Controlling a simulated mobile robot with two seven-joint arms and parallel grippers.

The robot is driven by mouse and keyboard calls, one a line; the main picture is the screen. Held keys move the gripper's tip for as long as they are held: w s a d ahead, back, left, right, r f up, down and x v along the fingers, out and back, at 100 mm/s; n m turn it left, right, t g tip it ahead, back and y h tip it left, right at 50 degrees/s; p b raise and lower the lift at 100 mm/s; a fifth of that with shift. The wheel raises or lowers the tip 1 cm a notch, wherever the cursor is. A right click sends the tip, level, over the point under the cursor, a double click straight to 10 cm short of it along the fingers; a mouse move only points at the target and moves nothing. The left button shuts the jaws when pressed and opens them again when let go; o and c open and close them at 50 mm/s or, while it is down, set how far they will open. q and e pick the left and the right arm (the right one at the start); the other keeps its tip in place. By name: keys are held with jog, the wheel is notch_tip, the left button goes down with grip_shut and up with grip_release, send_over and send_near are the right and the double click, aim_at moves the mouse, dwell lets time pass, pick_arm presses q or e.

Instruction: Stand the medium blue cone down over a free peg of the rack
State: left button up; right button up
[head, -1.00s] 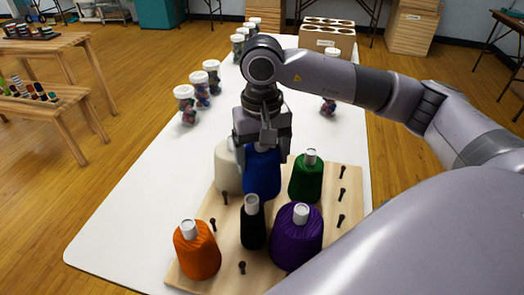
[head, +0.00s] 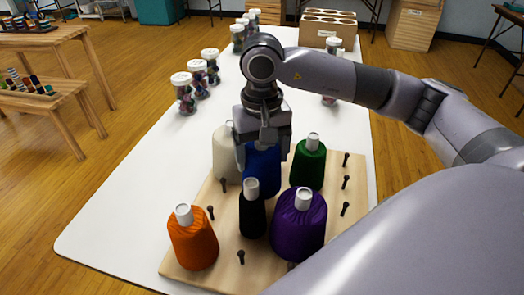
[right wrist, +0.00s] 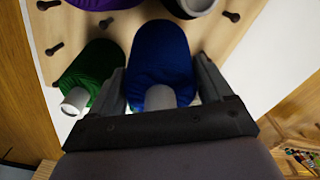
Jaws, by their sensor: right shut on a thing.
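The medium blue cone (head: 262,172) is upright in my right gripper (head: 264,148), which is shut on its upper part. It also shows between the fingers in the right wrist view (right wrist: 160,60). It is over the wooden rack (head: 268,262), between the white cone (head: 226,155) and the green cone (head: 308,165). Its lower end is partly behind the black cone; I cannot tell whether it touches the board or covers a peg. Free pegs stand at the right edge, such as one bare peg (head: 345,182), and at the left, such as another (head: 210,212). My left gripper is out of view.
The orange cone (head: 193,240), black cone (head: 252,212) and purple cone (head: 298,222) stand on the near part of the rack. Several lidded jars (head: 184,95) and a box with holes (head: 328,30) stand further back on the white table (head: 135,195).

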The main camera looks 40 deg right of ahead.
aim_at(262, 170)
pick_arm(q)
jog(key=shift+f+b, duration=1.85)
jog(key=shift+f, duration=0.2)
pick_arm(e)
jog(key=shift+f, duration=2.2)
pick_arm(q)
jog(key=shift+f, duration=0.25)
pick_arm(e)
jog(key=shift+f, duration=0.15)
jog(key=o, duration=1.1)
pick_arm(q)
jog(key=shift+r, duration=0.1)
pick_arm(e)
jog(key=shift+r, duration=0.5)
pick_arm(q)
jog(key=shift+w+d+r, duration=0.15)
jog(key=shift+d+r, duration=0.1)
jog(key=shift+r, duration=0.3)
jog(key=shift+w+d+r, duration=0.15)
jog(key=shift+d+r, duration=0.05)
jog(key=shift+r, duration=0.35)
pick_arm(e)
notch_tip(262, 170, up, 6)
jog(key=shift+r, duration=0.15)
